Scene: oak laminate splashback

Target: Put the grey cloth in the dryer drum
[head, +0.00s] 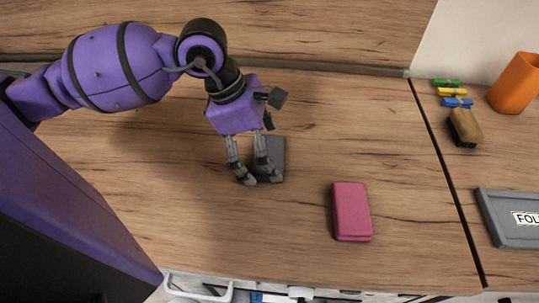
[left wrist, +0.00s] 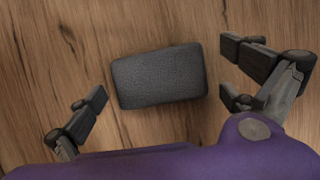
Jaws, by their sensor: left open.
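The grey cloth (head: 277,153) is a dark grey folded block with rounded corners, lying flat on the wooden worktop. In the left wrist view the cloth (left wrist: 158,77) lies between my spread fingers, with wood showing at both its sides. My left gripper (head: 258,179) points down over the cloth and is open and empty; its fingers hide part of the cloth in the head view. I cannot tell how high the fingertips are above the wood. The dryer drum is not in view. My right gripper is not in view.
A pink folded block (head: 352,211) lies to the right on the worktop (head: 370,130). Beyond a dark seam are an orange cup (head: 514,83), a brush (head: 464,128), coloured clips (head: 452,92) and a grey labelled tray (head: 497,233). White items show below the front edge.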

